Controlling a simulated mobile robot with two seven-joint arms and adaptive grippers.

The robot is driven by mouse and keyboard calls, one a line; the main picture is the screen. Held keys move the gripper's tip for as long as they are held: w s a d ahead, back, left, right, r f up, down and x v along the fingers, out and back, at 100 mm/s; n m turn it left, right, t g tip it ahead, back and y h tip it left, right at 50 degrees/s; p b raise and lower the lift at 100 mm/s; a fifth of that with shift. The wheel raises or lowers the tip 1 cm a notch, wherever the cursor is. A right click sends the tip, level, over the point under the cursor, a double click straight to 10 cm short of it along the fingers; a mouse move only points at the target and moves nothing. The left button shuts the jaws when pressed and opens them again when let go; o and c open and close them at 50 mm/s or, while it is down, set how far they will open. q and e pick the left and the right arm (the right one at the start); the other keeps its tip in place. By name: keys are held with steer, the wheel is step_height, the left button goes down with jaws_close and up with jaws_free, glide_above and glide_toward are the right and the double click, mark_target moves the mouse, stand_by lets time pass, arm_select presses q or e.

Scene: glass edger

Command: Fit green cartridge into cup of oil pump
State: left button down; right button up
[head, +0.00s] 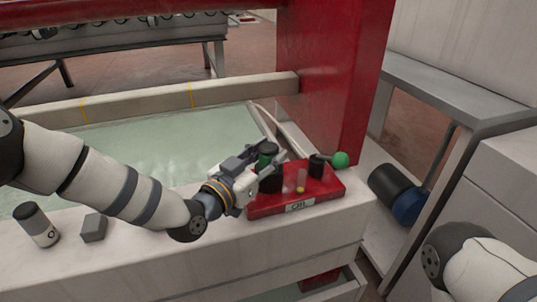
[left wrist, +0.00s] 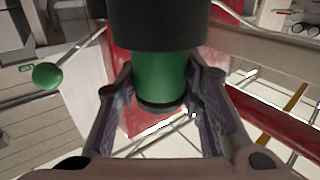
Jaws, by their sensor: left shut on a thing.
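The green cartridge (head: 268,159) has a black end cap and stands about upright at the left end of the red oil pump (head: 322,199). My left gripper (head: 265,168) is shut on it from the left side. In the left wrist view the fingers lie on both sides of its green body (left wrist: 160,78). The black cup (head: 270,182) is directly under the cartridge and also fills the top of the left wrist view (left wrist: 155,25). The lower end of the cartridge meets the cup mouth; how deep it sits cannot be told. My right gripper is out of view.
A black post (head: 317,166) and a green knob (head: 340,160) stand at the pump's right side, near a small yellow-based clear tube (head: 301,183). A dark-capped bottle (head: 36,225) and a grey block (head: 94,228) stand on the ledge at left. A red column (head: 335,80) rises behind.

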arm_select(q)
steer(key=c, duration=1.1)
jaws_free()
steer(key=shift+f, duration=0.1)
steer(key=shift+r, duration=0.3)
steer(key=p+v, duration=0.1)
steer(key=v, duration=1.1)
steer(key=shift+f, duration=0.1)
